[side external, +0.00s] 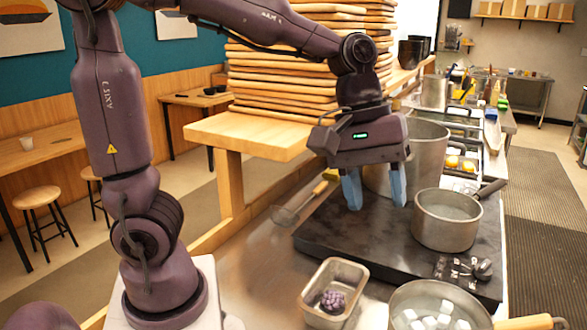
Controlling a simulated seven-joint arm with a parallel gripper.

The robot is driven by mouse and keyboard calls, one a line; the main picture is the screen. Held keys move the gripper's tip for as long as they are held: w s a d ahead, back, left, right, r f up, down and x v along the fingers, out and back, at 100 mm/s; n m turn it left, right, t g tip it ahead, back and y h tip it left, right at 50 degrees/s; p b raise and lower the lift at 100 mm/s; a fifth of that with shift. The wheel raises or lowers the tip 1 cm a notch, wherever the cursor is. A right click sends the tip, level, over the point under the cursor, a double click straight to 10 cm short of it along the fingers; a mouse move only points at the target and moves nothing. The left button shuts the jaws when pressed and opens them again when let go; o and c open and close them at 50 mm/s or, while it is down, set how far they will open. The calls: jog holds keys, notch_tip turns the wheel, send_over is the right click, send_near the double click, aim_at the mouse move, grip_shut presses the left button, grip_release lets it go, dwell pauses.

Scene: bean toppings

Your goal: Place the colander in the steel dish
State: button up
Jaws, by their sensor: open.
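A strainer with a wire-like grey head (285,215) and a yellow handle end, which looks like the colander, lies at the left edge of the black stove top. A rectangular steel dish (314,277) sits on the counter in front of the stove, with a dark purple clump, perhaps beans, inside. My gripper (376,203) is open and empty, its blue fingers pointing down above the stove. It is to the right of the strainer's handle and behind the steel dish, apart from both. The exact height of the fingertips above the stove is hard to tell.
A saucepan (446,226) stands on the black stove top (350,246) right of my gripper, with a tall pot (428,140) behind. A pan (468,302) with white cubes is at the front right. Stacked boards (300,70) rise behind. Bare steel counter lies left of the dish.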

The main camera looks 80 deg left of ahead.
jog(key=s+a+r+m+t+y, duration=0.1)
jog(key=s+a+m+t+y, duration=0.2)
jog(key=s+a+m, duration=0.3)
jog(key=s+m+t, duration=0.1)
jog(key=s+m, duration=0.2)
jog(key=shift+s+a+m+y, duration=0.3)
jog(key=shift+a+m, duration=0.1)
jog(key=shift+r, duration=0.1)
dwell(0.4)
